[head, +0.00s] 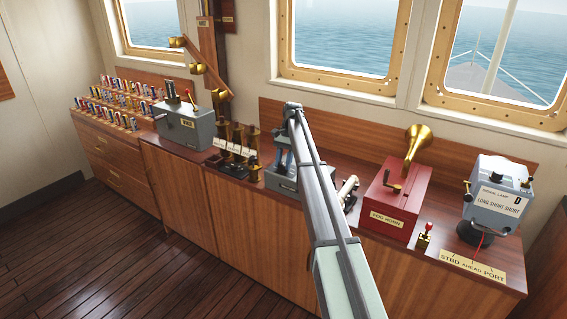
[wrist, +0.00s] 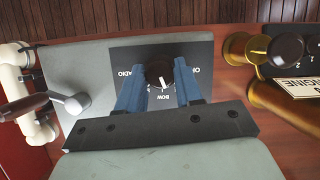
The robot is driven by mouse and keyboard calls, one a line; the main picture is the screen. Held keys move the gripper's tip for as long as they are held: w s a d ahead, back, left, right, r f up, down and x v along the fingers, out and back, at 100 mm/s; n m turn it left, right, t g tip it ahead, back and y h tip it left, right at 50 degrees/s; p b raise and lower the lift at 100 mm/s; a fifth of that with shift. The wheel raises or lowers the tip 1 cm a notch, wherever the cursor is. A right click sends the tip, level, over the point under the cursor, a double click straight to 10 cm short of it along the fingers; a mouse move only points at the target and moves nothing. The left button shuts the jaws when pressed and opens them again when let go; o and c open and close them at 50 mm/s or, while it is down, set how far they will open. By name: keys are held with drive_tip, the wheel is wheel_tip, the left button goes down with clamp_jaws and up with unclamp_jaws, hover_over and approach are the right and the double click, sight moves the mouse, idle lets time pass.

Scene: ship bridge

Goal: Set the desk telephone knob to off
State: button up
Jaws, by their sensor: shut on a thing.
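The desk telephone (head: 287,184) is a grey box on the wooden counter, partly hidden behind my arm in the head view. In the wrist view, its dark panel (wrist: 205,52) carries a round black knob (wrist: 158,72) with a white pointer mark. The mark points toward the lower label "BOW". "RADIO" shows at the left, and a label starting with "O" at the right is partly hidden by a finger. My gripper (wrist: 160,85) has its blue fingers on both sides of the knob and is shut on it.
A red fog horn (head: 392,200) and a signal lamp (head: 500,192) stand to the right. Brass voice pipes (head: 238,137) stand close on the left.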

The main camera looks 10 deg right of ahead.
drive_tip(key=o, duration=1)
drive_tip(key=shift+o, duration=0.2)
drive_tip(key=shift+w+d+r, duration=0.15)
drive_tip(key=shift+w+r, duration=0.05)
drive_tip(key=shift+r, duration=0.25)
drive_tip(key=shift+w+d+r, duration=0.15)
drive_tip(key=shift+w+r, duration=0.05)
drive_tip(key=shift+w, duration=0.05)
drive_tip(key=w+d, duration=0.2)
drive_tip(key=w, duration=0.1)
drive_tip(key=w+d, duration=0.5)
drive_tip(key=shift+w+d+f, duration=0.1)
drive_tip(key=shift+w+d, duration=0.05)
drive_tip(key=shift+w, duration=0.25)
